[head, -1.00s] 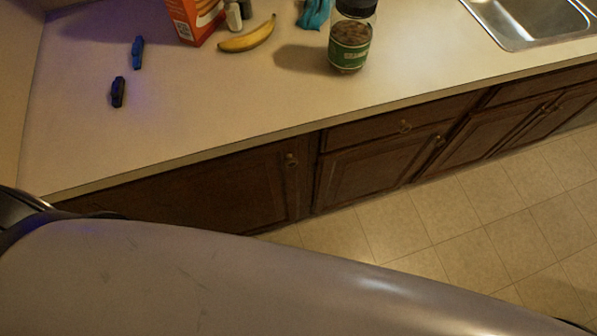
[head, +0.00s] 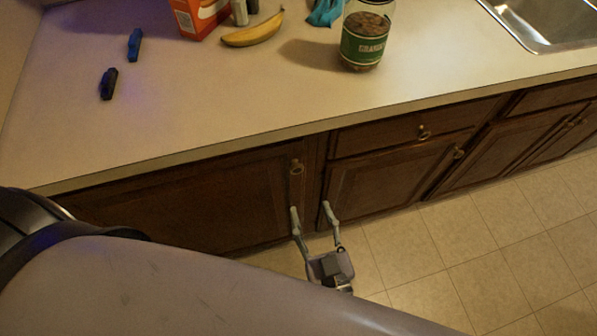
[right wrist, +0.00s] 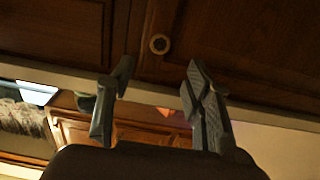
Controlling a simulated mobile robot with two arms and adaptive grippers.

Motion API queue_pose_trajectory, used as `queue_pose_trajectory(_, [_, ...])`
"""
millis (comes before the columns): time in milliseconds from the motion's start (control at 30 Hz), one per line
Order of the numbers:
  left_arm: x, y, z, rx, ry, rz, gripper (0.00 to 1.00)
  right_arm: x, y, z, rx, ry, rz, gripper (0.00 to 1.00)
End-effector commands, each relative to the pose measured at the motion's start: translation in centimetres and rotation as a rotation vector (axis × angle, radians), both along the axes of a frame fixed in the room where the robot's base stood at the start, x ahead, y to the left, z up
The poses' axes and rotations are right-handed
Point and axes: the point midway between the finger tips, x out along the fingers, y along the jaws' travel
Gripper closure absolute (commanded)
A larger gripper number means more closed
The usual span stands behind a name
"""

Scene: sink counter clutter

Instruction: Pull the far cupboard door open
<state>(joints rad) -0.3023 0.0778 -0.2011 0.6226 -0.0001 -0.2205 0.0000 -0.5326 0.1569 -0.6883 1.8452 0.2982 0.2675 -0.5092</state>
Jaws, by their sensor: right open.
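The dark wood cupboard door (head: 220,200) at the left of the counter front has a ring-like brass knob (head: 296,168) near its upper right corner. The door looks shut. My right gripper (head: 311,208) is open and empty, with its fingers pointing at the cupboard front, a little below and right of that knob. In the right wrist view a round knob (right wrist: 159,44) shows ahead, between and beyond the two open fingers (right wrist: 155,95), with no contact visible. My left gripper is out of view.
Another door (head: 395,175) with a knob (head: 458,153) is to the right, below a drawer (head: 410,125). The counter (head: 200,100) overhangs the doors. It holds a jar (head: 364,40), a banana (head: 252,30) and a box (head: 200,15). The tiled floor (head: 440,240) is clear.

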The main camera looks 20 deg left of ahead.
Motion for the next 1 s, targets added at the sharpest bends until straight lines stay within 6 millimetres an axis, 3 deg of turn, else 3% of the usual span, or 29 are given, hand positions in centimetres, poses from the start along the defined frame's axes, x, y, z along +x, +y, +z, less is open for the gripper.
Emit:
queue_pose_trajectory(200, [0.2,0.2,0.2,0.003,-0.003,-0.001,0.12,4.2,2.8,0.1,0.003,-0.002,0.0,0.53])
queue_pose_trajectory(500, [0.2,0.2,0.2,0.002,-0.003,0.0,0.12,8.0,5.4,0.0,0.0,0.0,0.0,0.53])
queue_pose_trajectory(933, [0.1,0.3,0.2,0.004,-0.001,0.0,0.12,8.7,5.9,-0.1,-0.001,0.002,0.0,0.53])
queue_pose_trajectory(1000, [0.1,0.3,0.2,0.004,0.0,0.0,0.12,8.7,5.9,-0.1,-0.001,0.002,0.0,0.58])
